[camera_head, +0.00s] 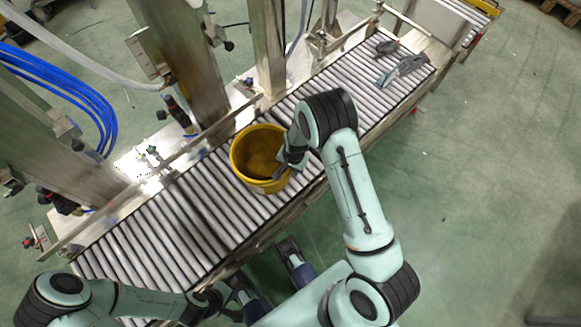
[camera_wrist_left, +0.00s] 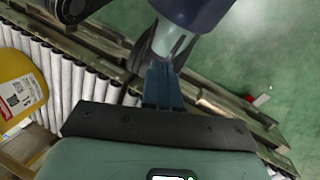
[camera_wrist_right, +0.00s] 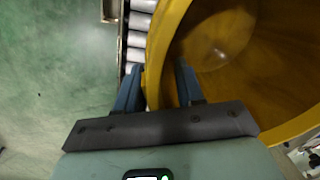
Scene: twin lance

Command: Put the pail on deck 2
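The yellow pail (camera_head: 253,184) stands upright on the roller conveyor (camera_head: 172,232), its mouth up and its inside empty. My right gripper (camera_head: 284,165) is at the pail's right rim. In the right wrist view, the gripper (camera_wrist_right: 160,80) has one finger outside the pail (camera_wrist_right: 165,40) and one inside, with a gap between them where the wall lies. My left gripper (camera_head: 238,298) is low and away from the pail. In the left wrist view, its fingers (camera_wrist_left: 163,85) are together with nothing between them, and the pail (camera_wrist_left: 18,88) shows a label. I cannot tell which surface is deck 2.
Grey items (camera_head: 402,66) lie at the conveyor's far right end. Metal posts (camera_head: 183,65) and a rail line its back edge. Blue hoses (camera_head: 65,85) hang at the left. Rollers on both sides of the pail are bare. Green floor (camera_head: 480,190) is open at the right.

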